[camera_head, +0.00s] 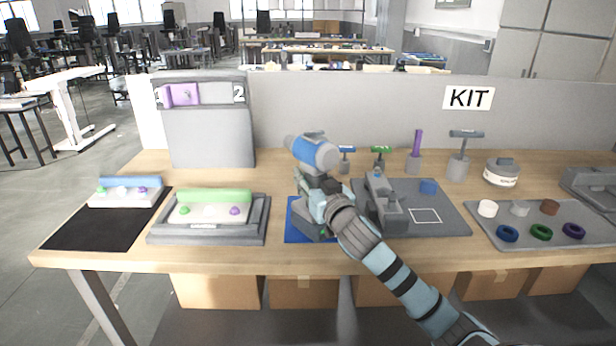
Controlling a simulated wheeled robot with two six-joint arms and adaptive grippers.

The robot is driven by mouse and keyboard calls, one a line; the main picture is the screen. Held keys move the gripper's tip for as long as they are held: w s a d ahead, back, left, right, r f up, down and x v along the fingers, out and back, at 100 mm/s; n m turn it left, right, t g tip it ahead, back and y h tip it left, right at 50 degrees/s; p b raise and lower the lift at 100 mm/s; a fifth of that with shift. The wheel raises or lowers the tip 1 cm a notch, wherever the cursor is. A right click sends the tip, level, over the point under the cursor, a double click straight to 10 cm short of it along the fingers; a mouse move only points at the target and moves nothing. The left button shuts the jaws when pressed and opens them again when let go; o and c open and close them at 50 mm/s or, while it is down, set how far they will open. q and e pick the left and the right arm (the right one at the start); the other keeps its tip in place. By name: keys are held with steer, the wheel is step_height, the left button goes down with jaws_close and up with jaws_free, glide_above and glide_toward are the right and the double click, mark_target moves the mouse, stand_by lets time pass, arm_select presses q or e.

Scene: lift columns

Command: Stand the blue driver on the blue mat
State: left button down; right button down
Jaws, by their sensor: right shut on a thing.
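The blue driver (315,152) is held upright, with its grey and blue barrel at the top and its grey foot low over the blue mat (294,235). I cannot tell whether the foot touches the mat. My right gripper (312,195) is shut on the driver's handle, which it mostly hides. The foot and my right arm cover much of the mat. My left gripper is not in view.
A grey board with a fixture (450,222) lies right of the mat, a grey tray with a green-topped part (258,232) left of it. Behind stand a blue T-handled tool (346,150), a green one (380,150) and a purple rod (416,145). A parts tray (480,232) lies far right.

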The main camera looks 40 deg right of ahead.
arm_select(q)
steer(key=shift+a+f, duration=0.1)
arm_select(e)
steer(key=shift+d+f+g, duration=0.15)
steer(key=shift+f, duration=0.35)
steer(key=shift+d+f+g, duration=0.15)
steer(key=shift+f, duration=0.35)
steer(key=c, duration=1.3)
jaws_free()
steer(key=shift+w, duration=0.1)
steer(key=shift+c, duration=0.2)
steer(key=o, duration=0.4)
steer(key=shift+w+d+f, duration=0.75)
steer(key=shift+d+f, duration=0.15)
steer(key=shift+d, duration=0.05)
steer(key=shift+s+a+r, duration=0.1)
steer(key=shift+a+r, duration=0.05)
steer(key=shift+s+a+r, duration=0.35)
steer(key=shift+s+a, duration=0.2)
steer(key=shift+s, duration=0.15)
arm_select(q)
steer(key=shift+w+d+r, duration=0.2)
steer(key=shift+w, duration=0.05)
arm_select(e)
steer(key=v, duration=1)
steer(key=shift+s+d+f, duration=0.2)
steer(key=shift+s, duration=0.05)
